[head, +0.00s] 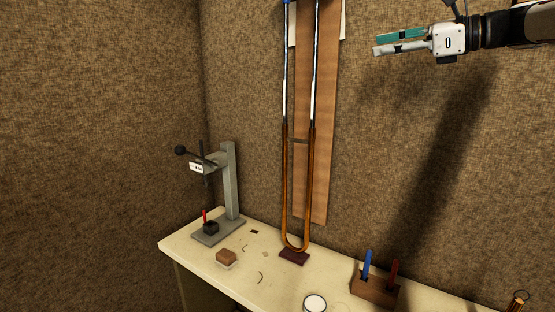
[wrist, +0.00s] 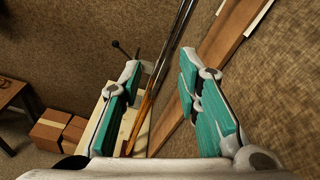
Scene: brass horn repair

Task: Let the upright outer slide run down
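The outer slide (head: 284,190) is a long brass U standing upright, bow down, in the head view. Two silvery inner tubes (head: 315,70) rise from its upper ends to the top edge. Its bow is at a dark red block (head: 294,257) on the bench; I cannot tell whether they touch. A thin crossbar joins its two legs near the top. My gripper (head: 378,45) is open and empty, up to the right of the tubes. In the wrist view the slide (wrist: 145,106) shows beyond and between the spread fingers (wrist: 160,70).
A tall wooden board (head: 314,180) stands behind the slide. On the bench (head: 250,283) are a grey press-like stand (head: 231,180), a small brown block (head: 226,257), a white round dish (head: 315,303) and a wooden holder (head: 375,290) with blue and red sticks. Cartons (wrist: 58,130) show in the wrist view.

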